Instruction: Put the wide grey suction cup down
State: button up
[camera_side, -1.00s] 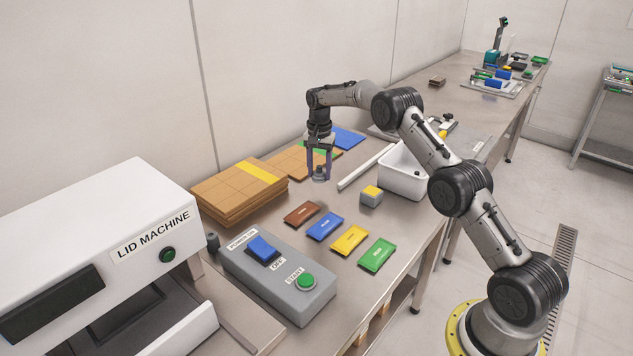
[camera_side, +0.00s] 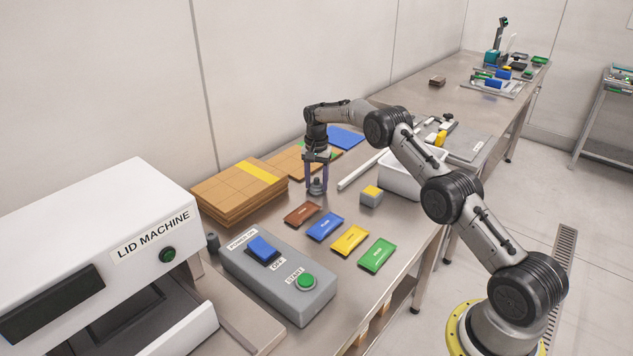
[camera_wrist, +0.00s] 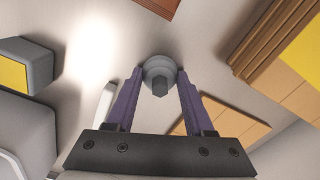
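The wide grey suction cup (camera_side: 316,188) is upright between the two purple fingers of my gripper (camera_side: 317,187). In the wrist view the cup (camera_wrist: 158,69) shows as a round grey disc with a short stem. My gripper (camera_wrist: 160,73) is shut on it, with a fingertip against each side of the disc. The cup is at or just above the metal table, beyond the brown card; I cannot tell whether its underside touches the table.
Brown (camera_side: 301,214), blue (camera_side: 325,226), yellow (camera_side: 349,240) and green (camera_side: 376,255) cards lie nearby. A grey block with a yellow top (camera_side: 371,197) stands right, by a white bin (camera_side: 400,180). Stacked cardboard (camera_side: 238,190) is left. A control box (camera_side: 280,280) stands in front.

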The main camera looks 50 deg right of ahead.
jog(key=o, duration=0.4)
notch_tip(320, 180, up, 11)
jog(key=shift+r, duration=0.9)
notch_tip(320, 180, up, 13)
jog(key=n+t, duration=0.1)
jog(key=n, duration=0.2)
send_over(316, 178)
jog(key=s+a, duration=0.6)
jog(key=a, duration=0.2)
jog(key=s+a+r+n+t, duration=0.1)
jog(key=s+a+r+n, duration=0.1)
jog(key=s+a+r, duration=0.3)
jog(key=s+a+r+n+t, duration=0.1)
jog(key=s+a+r+n, duration=0.1)
jog(key=s, duration=0.4)
jog(key=s+a+f+n+t, duration=0.1)
jog(key=s+a+f+n, duration=0.1)
jog(key=s, duration=0.6)
jog(key=s+a+f+n, duration=0.2)
jog(key=s, duration=0.7)
jog(key=s+a+f+n+t, duration=0.1)
jog(key=s+a+f+n, duration=0.1)
jog(key=s, duration=0.7)
jog(key=shift+s+a+f+n+t, duration=0.15)
jog(key=shift+a+f+n+t, duration=0.15)
jog(key=shift+a+f, duration=0.25)
